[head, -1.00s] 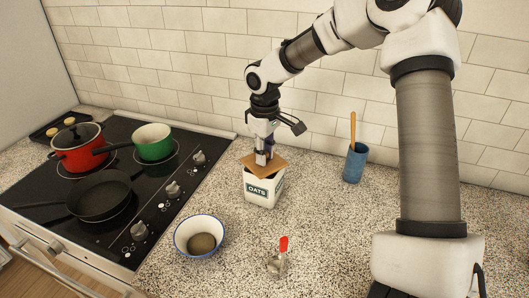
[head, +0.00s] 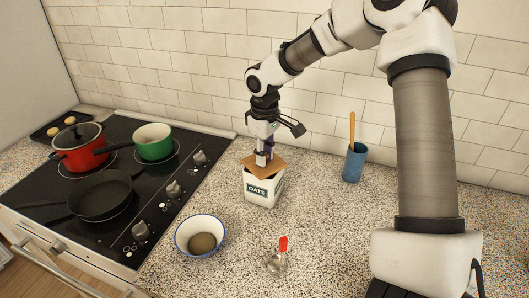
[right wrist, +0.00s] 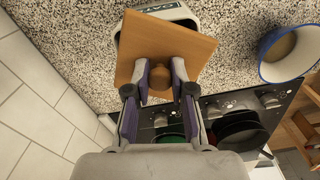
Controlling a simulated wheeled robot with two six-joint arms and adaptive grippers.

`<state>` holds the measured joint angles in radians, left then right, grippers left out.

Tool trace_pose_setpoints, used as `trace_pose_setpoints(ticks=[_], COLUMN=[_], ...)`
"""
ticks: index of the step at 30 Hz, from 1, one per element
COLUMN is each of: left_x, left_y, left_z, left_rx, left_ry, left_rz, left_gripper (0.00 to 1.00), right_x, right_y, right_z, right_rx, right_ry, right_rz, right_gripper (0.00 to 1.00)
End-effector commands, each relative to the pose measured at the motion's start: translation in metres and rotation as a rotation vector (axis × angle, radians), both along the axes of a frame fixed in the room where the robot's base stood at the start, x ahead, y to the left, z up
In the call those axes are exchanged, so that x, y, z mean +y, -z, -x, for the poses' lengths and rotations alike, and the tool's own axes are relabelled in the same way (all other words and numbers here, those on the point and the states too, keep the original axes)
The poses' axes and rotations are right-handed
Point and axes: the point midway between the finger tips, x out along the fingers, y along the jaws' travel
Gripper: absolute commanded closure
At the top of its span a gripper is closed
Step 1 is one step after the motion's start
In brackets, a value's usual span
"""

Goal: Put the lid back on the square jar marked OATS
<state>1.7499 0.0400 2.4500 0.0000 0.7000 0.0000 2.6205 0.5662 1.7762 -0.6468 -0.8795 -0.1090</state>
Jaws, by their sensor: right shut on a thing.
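The white square jar (head: 262,191) marked OATS stands on the speckled counter, right of the cooktop. Its square wooden lid (head: 276,166) is at the jar's mouth, turned askew to the rim, with a corner sticking out. My right gripper (head: 262,158) is above the jar and shut on the lid's knob. In the right wrist view the fingers grip the round wooden knob (right wrist: 188,92) of the lid (right wrist: 165,45), and part of the white jar rim (right wrist: 158,12) shows past the lid's edge. Whether the lid touches the rim cannot be told. My left gripper is not in view.
A white bowl with a blue rim (head: 201,222) stands in front-left of the jar. A blue cup with a wooden utensil (head: 354,163) stands right. The cooktop (head: 130,205) holds pots and a pan.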

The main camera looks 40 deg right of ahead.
Motion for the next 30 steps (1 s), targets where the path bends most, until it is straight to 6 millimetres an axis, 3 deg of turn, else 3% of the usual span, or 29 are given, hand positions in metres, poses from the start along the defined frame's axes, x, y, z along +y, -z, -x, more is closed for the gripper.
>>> trace_pose_setpoints(ticks=[30], left_x=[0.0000], left_y=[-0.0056], left_z=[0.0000], left_rx=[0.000], left_ry=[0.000], left_rz=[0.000], left_gripper=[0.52], right_x=[-0.0001], right_y=[0.0009], right_z=[-0.0001], right_rx=[0.000], right_ry=[0.000], right_rz=[0.000], right_gripper=[1.00])
